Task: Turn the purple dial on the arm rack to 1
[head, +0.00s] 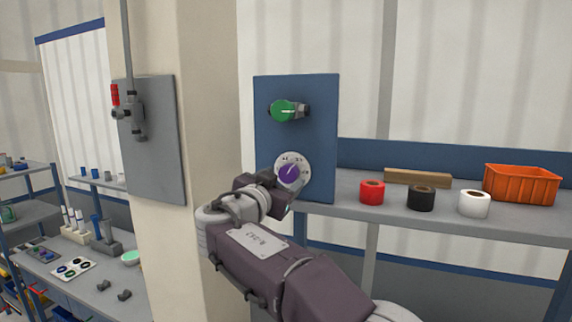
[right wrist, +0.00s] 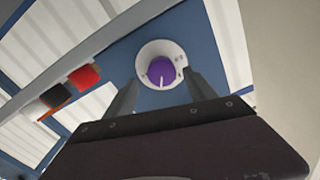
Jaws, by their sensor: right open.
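The purple dial (head: 290,175) sits on a round white scale plate (head: 305,160), low on the blue panel (head: 325,130). It has a white pointer line; the scale numbers are too small to read. In the right wrist view the dial (right wrist: 162,72) lies just beyond and between the fingertips. My right gripper (right wrist: 158,88) is open, with one finger on each side of the dial and nothing held. I cannot tell whether the fingers touch it. In the head view my right wrist stands just in front of the dial and hides the fingers. My left gripper is out of view.
A beige pillar (head: 160,240) stands left.

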